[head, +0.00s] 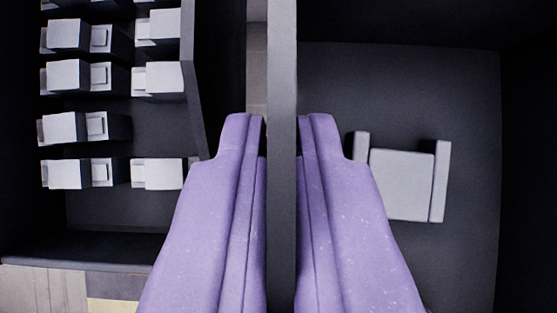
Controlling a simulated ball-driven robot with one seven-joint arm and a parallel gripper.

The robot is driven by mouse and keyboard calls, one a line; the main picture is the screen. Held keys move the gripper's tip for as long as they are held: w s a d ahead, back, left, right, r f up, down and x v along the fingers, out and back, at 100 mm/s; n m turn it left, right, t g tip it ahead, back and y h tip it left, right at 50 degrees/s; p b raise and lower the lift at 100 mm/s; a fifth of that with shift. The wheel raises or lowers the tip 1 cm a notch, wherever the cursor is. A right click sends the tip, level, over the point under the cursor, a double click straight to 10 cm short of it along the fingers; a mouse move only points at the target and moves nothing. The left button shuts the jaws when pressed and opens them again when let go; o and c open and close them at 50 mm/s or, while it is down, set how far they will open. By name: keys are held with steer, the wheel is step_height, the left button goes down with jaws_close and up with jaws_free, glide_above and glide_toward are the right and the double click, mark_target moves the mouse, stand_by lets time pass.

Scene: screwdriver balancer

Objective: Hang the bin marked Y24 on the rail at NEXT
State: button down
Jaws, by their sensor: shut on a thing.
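My gripper (281,120) has two purple fingers, one on each side of an upright dark grey wall, and is shut on it. The wall looks like the left side of a dark bin (400,75) that fills the right of the head view. Inside that bin lies one light grey part (402,185) with a raised bar at each side. No marking such as Y24 can be read on the bin. No rail and no NEXT sign show in this view.
A second dark bin (115,215) stands at the left with several light grey blocks (66,122) in rows. A narrow gap showing a paler surface (257,65) lies between the two bins. Pale floor (45,288) shows at the lower left.

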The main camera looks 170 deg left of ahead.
steer(key=w+d+f+b, duration=0.1)
steer(key=w+d+f, duration=0.1)
steer(key=w, duration=0.6)
steer(key=shift+w+d+f+b, duration=0.15)
steer(key=shift+d+f+b, duration=0.25)
steer(key=shift+d, duration=0.3)
steer(key=shift+f+b, duration=0.2)
steer(key=shift+b, duration=0.1)
stand_by(0.4)
steer(key=c, duration=1.2)
jaws_free()
steer(key=shift+o, duration=0.2)
steer(key=p+v, duration=0.1)
steer(key=v, duration=0.6)
steer(key=shift+s+a+r+p, duration=0.1)
steer(key=shift+s+r+p, duration=0.15)
steer(key=shift+r+p, duration=0.05)
